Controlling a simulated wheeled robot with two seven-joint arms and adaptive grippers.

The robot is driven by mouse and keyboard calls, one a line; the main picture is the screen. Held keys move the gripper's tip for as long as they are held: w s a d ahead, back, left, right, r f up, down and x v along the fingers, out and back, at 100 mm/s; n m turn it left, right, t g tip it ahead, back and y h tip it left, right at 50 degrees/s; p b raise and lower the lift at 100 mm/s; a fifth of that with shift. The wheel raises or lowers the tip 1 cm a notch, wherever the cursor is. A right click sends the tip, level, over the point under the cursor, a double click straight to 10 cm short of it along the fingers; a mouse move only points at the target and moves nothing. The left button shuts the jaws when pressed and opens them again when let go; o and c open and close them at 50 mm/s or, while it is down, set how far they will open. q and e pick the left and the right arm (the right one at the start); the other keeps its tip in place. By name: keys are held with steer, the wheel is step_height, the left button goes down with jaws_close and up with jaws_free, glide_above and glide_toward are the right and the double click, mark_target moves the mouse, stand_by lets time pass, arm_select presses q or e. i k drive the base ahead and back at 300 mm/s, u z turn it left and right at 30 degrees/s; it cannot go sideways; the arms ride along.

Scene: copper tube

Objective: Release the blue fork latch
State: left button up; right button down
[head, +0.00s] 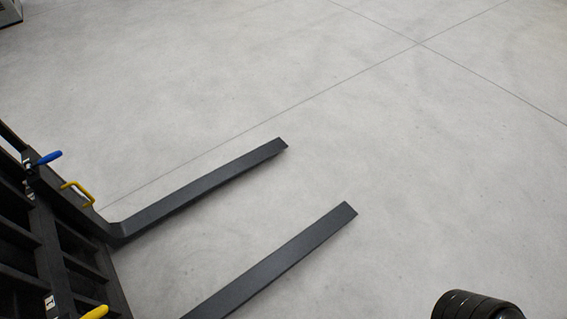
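The blue fork latch (48,158) is a small blue handle at the left edge of the head view, on top of the black fork carriage (55,235). It sticks out to the right, tilted slightly upward. A yellow handle (77,190) is just to its lower right, above the root of the farther fork (205,188). Another yellow handle (95,312) shows at the bottom left, near the nearer fork (280,260). Neither of my grippers is in view. The dark ribbed rounded part at the bottom right seems to be one of my arm links.
The two long dark forks reach from the carriage toward the upper right, with a gap of bare floor between them. The grey concrete floor (400,130) is open beyond and right of them. A dark object (9,13) is cut off at the top left corner.

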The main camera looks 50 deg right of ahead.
mark_target(51, 157)
steer(key=z, duration=0.05)
steer(key=k, duration=0.6)
steer(key=z, duration=0.2)
steer(key=i, duration=0.9)
steer(key=u, duration=0.55)
steer(key=i, duration=0.55)
steer(key=u, duration=0.45)
